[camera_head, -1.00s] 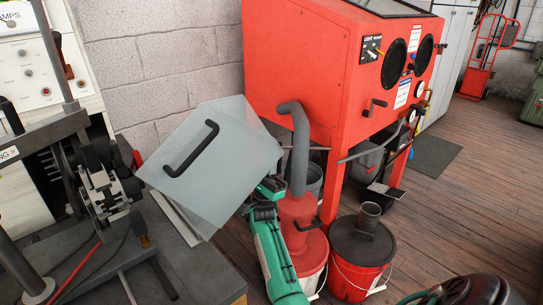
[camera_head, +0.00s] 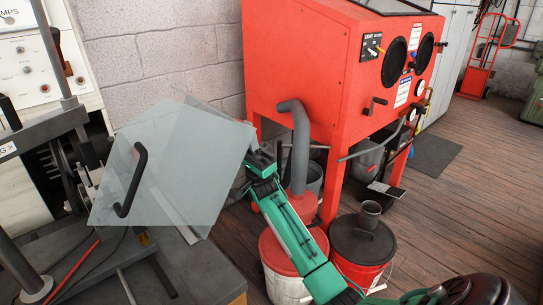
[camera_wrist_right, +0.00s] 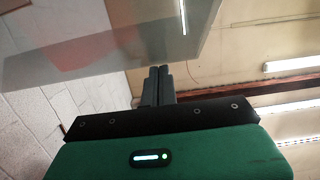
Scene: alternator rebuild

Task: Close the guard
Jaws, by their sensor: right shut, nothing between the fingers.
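The guard (camera_head: 185,165) is a clear, greyish panel with a black bar handle (camera_head: 130,180). It stands tilted over the bench at the left, in front of the dark clamp fixture (camera_head: 88,185), which shows partly through it. My right gripper (camera_head: 256,160) is at the guard's right edge, away from the handle. In the right wrist view its fingers (camera_wrist_right: 158,84) are shut together and empty, with the guard (camera_wrist_right: 120,40) just beyond their tips. I cannot tell whether they touch it. My left gripper is not in view.
A red blast cabinet (camera_head: 320,75) stands behind, right of the guard. A grey post (camera_head: 62,50) rises at the bench's left. A block wall (camera_head: 160,50) is behind.

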